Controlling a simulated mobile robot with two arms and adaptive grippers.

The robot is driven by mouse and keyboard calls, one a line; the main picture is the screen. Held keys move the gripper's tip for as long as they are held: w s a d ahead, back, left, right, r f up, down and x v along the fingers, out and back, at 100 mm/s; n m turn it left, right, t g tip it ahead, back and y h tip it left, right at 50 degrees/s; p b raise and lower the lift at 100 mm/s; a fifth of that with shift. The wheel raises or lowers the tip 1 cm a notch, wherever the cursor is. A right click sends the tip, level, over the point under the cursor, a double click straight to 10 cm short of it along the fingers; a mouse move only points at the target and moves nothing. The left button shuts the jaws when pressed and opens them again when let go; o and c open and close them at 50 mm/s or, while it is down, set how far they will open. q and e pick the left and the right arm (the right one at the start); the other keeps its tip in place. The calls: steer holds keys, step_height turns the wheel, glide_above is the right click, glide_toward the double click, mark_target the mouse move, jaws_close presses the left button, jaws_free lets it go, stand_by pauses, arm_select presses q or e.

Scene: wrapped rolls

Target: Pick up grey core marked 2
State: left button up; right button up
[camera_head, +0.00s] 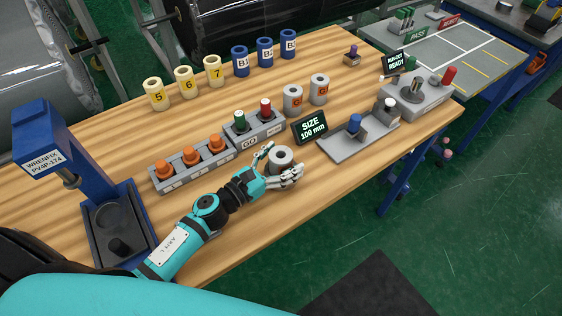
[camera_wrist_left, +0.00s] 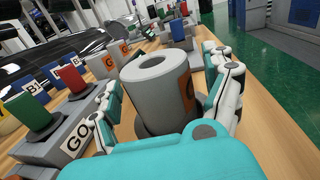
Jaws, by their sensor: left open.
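A grey core (camera_head: 281,156) stands upright near the table's front edge, between the spread fingers of my left gripper (camera_head: 284,161). In the left wrist view this core (camera_wrist_left: 155,88) has an open hole on top and an orange label on its right side, whose mark I cannot read. A dark round base shows under it. The left gripper (camera_wrist_left: 166,85) is open, with fingers on both sides of the core; contact is unclear. Two more grey cores with orange labels (camera_head: 292,101) (camera_head: 319,89) stand behind. My right gripper is not in view.
A grey GO block (camera_head: 254,134) with green and red plugs and a rack of orange plugs (camera_head: 190,165) stand left of the core. A SIZE 100 mm sign (camera_head: 311,127) is close behind it. Cream and blue numbered cores line the back. Bare wood lies in front.

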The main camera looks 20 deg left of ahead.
arm_select(q)
steer(key=c, duration=1.4)
steer(key=shift+o, duration=0.2)
